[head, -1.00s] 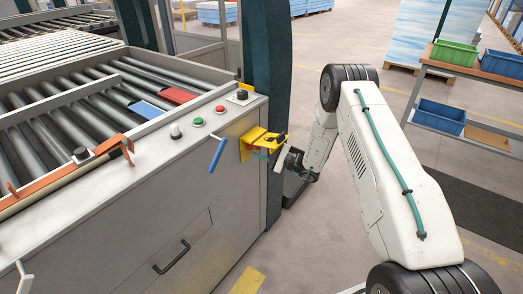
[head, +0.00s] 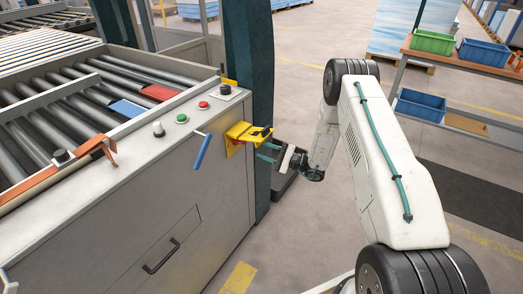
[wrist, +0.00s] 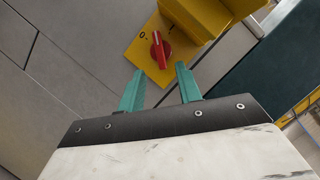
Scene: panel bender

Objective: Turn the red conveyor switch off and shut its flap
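The red conveyor switch (wrist: 160,50) is a knob on a yellow plate (wrist: 133,53) with a "O" mark at its left and another mark at its upper right. Its long side runs roughly up and down in the wrist view; I cannot tell which mark it points to. In the head view my gripper (head: 268,153) is beside the yellow housing.
A blue lever (head: 202,151) sticks out just left of the switch. Green and red buttons and a black knob (head: 225,89) sit on the machine's top edge. A dark green post (head: 250,75) stands behind. The floor to the right is open, with a bin shelf (head: 465,125) beyond.

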